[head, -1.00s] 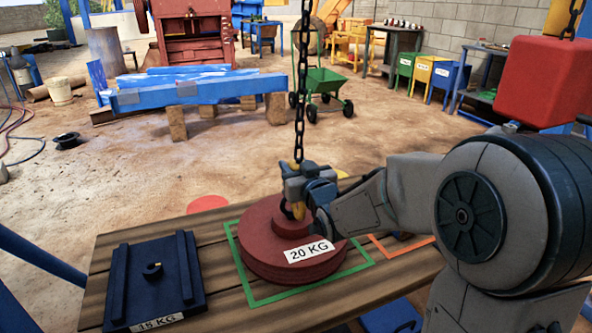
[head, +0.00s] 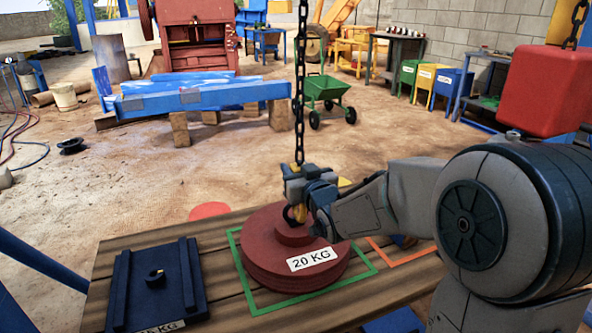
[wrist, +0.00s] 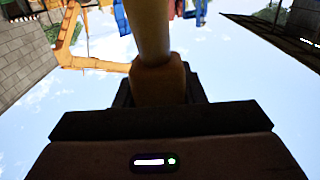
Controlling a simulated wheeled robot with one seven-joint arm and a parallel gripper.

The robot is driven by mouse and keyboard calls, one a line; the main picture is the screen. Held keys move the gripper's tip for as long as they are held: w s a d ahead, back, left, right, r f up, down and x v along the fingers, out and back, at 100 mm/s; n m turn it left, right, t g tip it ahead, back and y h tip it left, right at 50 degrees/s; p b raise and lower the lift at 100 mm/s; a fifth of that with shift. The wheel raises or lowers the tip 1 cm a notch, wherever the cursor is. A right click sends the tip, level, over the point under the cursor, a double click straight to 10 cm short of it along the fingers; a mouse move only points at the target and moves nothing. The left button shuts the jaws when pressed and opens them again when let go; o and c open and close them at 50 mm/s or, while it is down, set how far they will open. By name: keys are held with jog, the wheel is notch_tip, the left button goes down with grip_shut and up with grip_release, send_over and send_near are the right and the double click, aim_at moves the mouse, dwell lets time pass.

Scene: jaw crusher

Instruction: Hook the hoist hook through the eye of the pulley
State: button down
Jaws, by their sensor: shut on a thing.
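The red round pulley (head: 290,262), labelled 20 KG, lies flat inside the green square outline on the wooden table. Its dark eye (head: 290,214) stands up from its centre. The yellow hoist hook (head: 300,213) hangs from a dark chain (head: 299,90) right at the eye; I cannot tell whether its tip is through. My gripper (head: 305,190) is shut on the hook just above the pulley. In the wrist view a tan, blurred shaft of the hook (wrist: 158,75) rises from between my jaws. The gripper partly hides the hook and eye.
A dark blue 15 KG plate (head: 155,283) with a small eye lies at the table's left. An orange outline (head: 405,252) is to the right of the pulley. A red block (head: 545,88) hangs from a chain at upper right.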

jog(key=shift+r, duration=0.25)
jog(key=shift+w+a+r+p, duration=0.15)
jog(key=shift+w+r+p, duration=0.15)
jog(key=shift+w+r, duration=0.25)
jog(key=shift+r, duration=0.1)
jog(key=c, duration=0.8)
grip_release()
jog(key=shift+c, duration=0.2)
jog(key=shift+s, duration=0.1)
